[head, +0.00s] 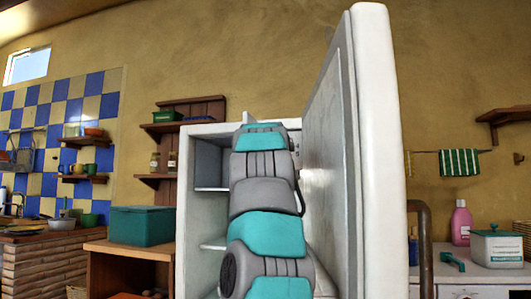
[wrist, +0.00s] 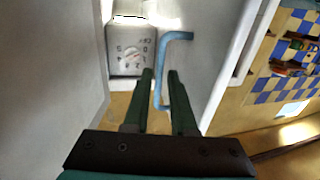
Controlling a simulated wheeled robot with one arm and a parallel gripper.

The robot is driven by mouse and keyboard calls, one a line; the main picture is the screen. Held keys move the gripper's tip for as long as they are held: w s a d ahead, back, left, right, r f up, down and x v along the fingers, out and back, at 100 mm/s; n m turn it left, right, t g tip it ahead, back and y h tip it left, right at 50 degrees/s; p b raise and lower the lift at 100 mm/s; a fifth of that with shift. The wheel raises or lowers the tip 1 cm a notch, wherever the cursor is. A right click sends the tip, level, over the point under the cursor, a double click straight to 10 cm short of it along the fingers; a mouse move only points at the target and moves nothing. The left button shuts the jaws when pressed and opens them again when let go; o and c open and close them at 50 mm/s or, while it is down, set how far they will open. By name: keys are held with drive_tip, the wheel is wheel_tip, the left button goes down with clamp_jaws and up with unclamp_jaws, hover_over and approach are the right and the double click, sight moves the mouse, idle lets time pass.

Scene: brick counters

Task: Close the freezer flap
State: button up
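A white fridge (head: 198,238) stands open in the head view, its tall door (head: 377,150) swung out to the right. My arm reaches into it and hides much of the inside; my gripper is not discernible there. In the wrist view, my gripper (wrist: 160,75) has its two dark green fingers apart. A blue bar handle (wrist: 176,36) on a pale grey panel, apparently the freezer flap (wrist: 205,62), passes between the fingertips in the picture. I cannot tell whether they touch it. How far the flap stands open is unclear.
A grey control box with a dial (wrist: 130,50) sits left of the handle. The open door is close on my arm's right. A teal box (head: 142,226) stands on a wooden cabinet at left; a counter (head: 455,277) with containers is at right.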

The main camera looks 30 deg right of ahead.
drive_tip(key=p+x, duration=0.1)
drive_tip(key=x, duration=0.2)
drive_tip(key=shift+w+d+p, duration=0.2)
drive_tip(key=shift+w+p, duration=0.1)
drive_tip(key=shift+f, duration=0.1)
clamp_jaws()
idle(1.1)
